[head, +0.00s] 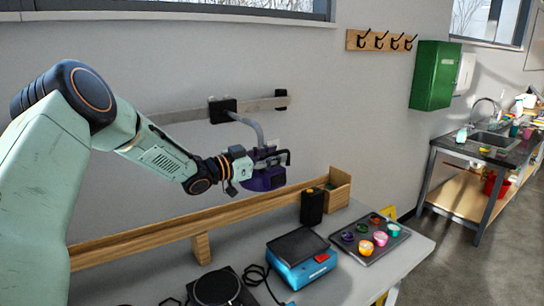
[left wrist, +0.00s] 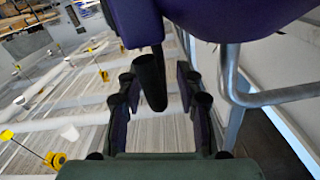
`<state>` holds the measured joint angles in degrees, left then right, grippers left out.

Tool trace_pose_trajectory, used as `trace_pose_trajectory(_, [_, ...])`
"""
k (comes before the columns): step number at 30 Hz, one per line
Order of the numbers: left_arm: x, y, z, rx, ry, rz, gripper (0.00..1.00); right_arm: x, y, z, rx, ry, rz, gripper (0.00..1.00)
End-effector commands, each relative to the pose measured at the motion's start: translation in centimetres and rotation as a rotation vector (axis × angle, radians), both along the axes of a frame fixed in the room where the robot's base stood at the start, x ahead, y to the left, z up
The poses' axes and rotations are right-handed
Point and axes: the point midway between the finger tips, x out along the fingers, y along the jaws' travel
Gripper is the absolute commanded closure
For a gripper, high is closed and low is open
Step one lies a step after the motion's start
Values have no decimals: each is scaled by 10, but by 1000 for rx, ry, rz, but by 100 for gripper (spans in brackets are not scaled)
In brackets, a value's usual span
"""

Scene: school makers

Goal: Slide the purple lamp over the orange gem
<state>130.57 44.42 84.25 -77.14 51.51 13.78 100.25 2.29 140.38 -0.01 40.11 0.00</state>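The purple lamp (head: 264,179) hangs in front of the wall on a grey bent arm from a black slider (head: 222,109) on a wall rail (head: 180,116). Its purple head (left wrist: 245,18) and dark handle (left wrist: 151,82) show in the left wrist view. My left gripper (head: 272,158) is at the lamp; its fingers (left wrist: 160,98) stand apart on both sides of the handle, with a visible gap. An orange piece (head: 366,248), probably the orange gem, is at the front of a dark tray (head: 372,258), right of and below the lamp. My right gripper is out of view.
The tray also holds several other coloured pieces, such as a pink one (head: 381,238). A blue device (head: 301,262) and a black box (head: 312,207) stand on the bench (head: 345,287). A wooden ledge (head: 165,235) runs along its back.

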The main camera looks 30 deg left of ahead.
Motion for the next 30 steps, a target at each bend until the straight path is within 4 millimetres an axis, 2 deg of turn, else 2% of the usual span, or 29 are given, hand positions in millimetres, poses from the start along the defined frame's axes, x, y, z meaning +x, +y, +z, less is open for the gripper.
trace_pose_trajectory(8, [1, 0, 0, 0, -1, 1, 65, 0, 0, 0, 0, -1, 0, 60])
trace_pose_trajectory(20, [1, 0, 0, 0, 0, 1, 99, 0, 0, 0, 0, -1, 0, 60])
trace_pose_trajectory(30, [0, 0, 0, 0, 0, 0, 100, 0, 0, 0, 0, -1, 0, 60])
